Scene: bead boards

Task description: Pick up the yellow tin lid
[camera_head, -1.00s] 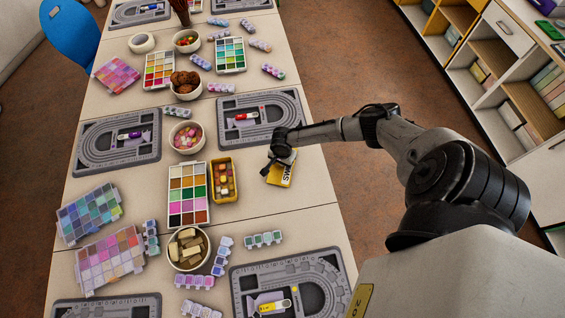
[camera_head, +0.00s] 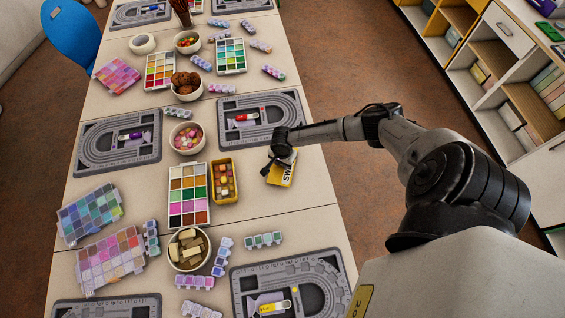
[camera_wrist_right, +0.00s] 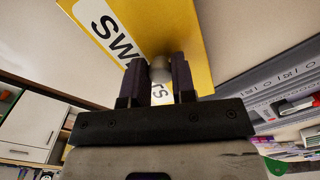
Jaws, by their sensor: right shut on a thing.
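The yellow tin lid (camera_head: 287,178) with a white label reading "SW" is at the table's right edge in the head view. My right gripper (camera_head: 268,172) is shut on it. In the right wrist view, the lid (camera_wrist_right: 185,28) fills the top middle. Both dark fingertips of the right gripper (camera_wrist_right: 160,72) meet a small grey rounded part at the lid, which looks like a knob. Whether the lid is clear of the table is hard to tell. The yellow tin (camera_head: 236,196), open and holding sweets, stands to the left. My left gripper is not in view.
A paint-like colour tray (camera_head: 188,189) stands left of the tin. A bowl of pink beads (camera_head: 173,143) and a grey bead board (camera_head: 225,131) lie farther back. Another bead board (camera_head: 240,300) is nearer. Bare table lies just in front of the lid.

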